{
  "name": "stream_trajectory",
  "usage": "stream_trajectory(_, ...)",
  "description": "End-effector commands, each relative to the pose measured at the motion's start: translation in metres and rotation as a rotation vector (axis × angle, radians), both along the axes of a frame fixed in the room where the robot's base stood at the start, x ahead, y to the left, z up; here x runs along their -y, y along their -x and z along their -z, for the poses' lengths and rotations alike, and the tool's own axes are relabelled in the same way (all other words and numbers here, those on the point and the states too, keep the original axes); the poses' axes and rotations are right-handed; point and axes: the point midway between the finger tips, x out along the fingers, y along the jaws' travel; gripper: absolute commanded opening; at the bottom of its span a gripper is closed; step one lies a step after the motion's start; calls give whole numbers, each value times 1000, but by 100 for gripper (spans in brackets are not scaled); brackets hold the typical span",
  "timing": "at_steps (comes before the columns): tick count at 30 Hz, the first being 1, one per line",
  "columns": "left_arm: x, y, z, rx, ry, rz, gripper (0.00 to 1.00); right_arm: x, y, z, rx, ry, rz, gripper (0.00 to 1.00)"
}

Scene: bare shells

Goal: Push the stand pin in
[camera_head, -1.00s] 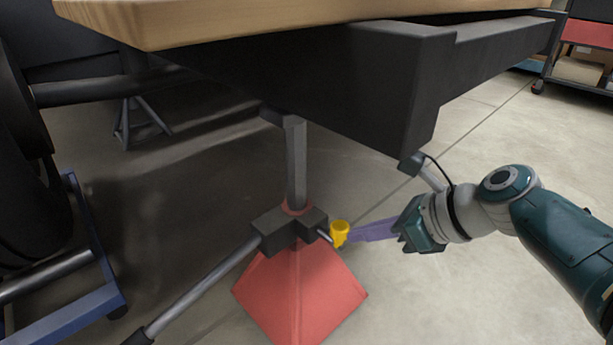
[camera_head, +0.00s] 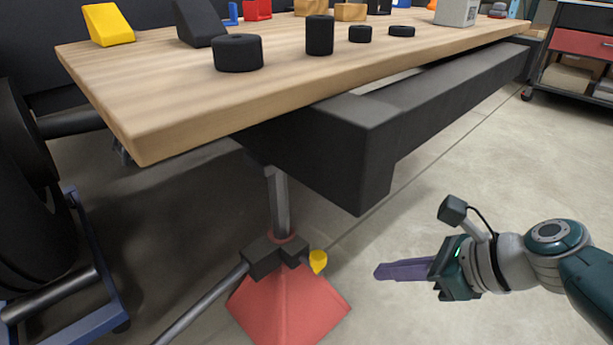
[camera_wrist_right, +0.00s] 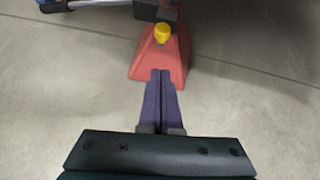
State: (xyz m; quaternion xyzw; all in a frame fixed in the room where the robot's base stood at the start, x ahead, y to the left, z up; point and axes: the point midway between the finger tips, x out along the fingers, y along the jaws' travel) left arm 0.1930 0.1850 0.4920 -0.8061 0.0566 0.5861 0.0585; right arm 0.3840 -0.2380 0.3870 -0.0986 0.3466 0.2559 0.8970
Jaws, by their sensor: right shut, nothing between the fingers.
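The stand pin has a yellow knob (camera_head: 318,262) on the right side of a dark block (camera_head: 274,256) at the top of the red stand (camera_head: 288,305). The knob sits close to the block; how deep the pin is cannot be told. The knob also shows in the right wrist view (camera_wrist_right: 162,33), in front of the stand. My right gripper (camera_head: 378,272) has purple fingers, shut and empty, pointing left toward the knob with a clear gap between. In the right wrist view its fingertips (camera_wrist_right: 160,73) are together over the stand's lower edge. My left gripper is not in view.
A wooden table (camera_head: 150,130) with a dark beam (camera_head: 370,150) overhangs the stand. Several blocks and black cylinders (camera_head: 238,53) stand on it. A blue-framed rack (camera_head: 95,315) is at left. The floor (camera_head: 460,180) around my right arm is clear.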

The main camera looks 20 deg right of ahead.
Motion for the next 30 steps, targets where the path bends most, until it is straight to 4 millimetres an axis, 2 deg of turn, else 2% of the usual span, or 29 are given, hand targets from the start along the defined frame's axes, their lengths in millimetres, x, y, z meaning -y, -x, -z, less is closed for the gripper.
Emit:
stream_trajectory(1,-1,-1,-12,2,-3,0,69,4,6,-10,-3,2,1,0)
stream_trajectory(5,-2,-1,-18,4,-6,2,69,8,13,-15,-2,1,0,0)
stream_trajectory(23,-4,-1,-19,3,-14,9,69,10,16,-16,0,2,-1,0)
stream_trajectory(26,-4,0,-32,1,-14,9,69,10,18,-30,6,34,-35,0)
stream_trajectory(29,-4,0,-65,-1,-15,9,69,9,26,-63,21,130,-141,0)
stream_trajectory(30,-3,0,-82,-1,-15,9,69,8,31,-81,30,186,-205,0)
